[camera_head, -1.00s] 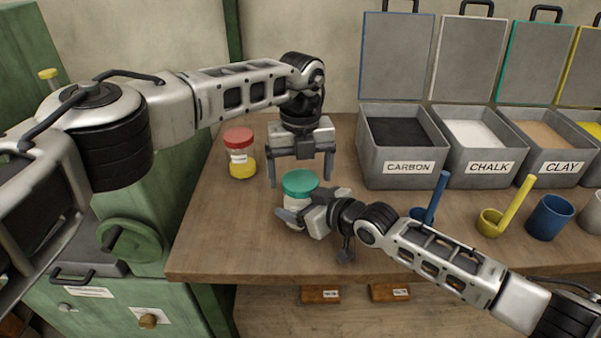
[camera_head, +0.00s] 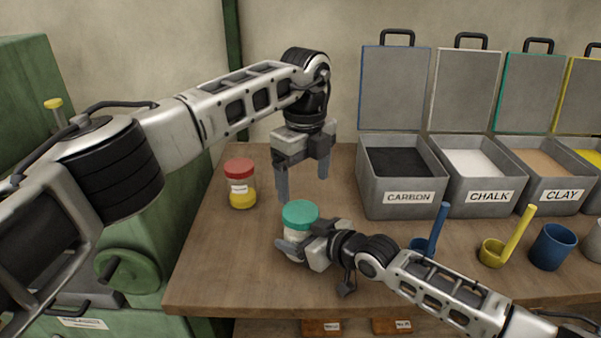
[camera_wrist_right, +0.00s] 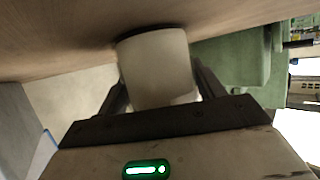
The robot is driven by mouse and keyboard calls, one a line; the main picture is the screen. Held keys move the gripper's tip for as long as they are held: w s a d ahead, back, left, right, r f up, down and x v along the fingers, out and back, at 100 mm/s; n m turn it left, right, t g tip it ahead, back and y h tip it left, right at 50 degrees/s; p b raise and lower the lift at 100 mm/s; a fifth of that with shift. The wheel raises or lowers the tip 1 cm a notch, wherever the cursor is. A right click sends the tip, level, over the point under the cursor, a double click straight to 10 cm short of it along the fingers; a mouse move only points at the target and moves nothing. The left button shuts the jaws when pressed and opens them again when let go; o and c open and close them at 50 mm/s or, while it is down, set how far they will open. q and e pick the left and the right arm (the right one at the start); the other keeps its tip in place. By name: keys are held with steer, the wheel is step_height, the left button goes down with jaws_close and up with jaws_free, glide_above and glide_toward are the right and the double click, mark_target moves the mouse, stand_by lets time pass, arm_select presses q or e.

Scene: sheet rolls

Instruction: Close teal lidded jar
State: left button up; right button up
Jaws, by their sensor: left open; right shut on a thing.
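The teal-lidded jar (camera_head: 300,216) stands upright on the wooden table, its teal lid on top of a pale body. My right gripper (camera_head: 291,247) is shut on the jar's body from the right and front. In the right wrist view the pale jar body (camera_wrist_right: 157,68) sits between the two fingers; its lid does not show there. My left gripper (camera_head: 303,180) is open and empty, pointing down above and just behind the teal lid, apart from it. Whether the lid is seated tightly cannot be told.
A red-lidded jar with yellow contents (camera_head: 241,184) stands to the left. Open bins labelled carbon (camera_head: 408,199), chalk (camera_head: 489,198) and clay (camera_head: 561,196) stand at the back right. A yellow scoop (camera_head: 493,252) and a blue cup (camera_head: 553,247) are at the right. The table's front left is clear.

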mark_target(300, 211)
arm_select(q)
steer(key=n, duration=0.3)
steer(key=r+n, duration=0.1)
steer(key=shift+w+a+n, duration=0.1)
steer(key=shift+a+n, duration=0.25)
steer(key=shift+n, duration=0.05)
steer(key=shift+f, duration=4)
steer(key=c, duration=1)
steer(key=m, duration=1.3)
steer(key=shift+m, duration=0.3)
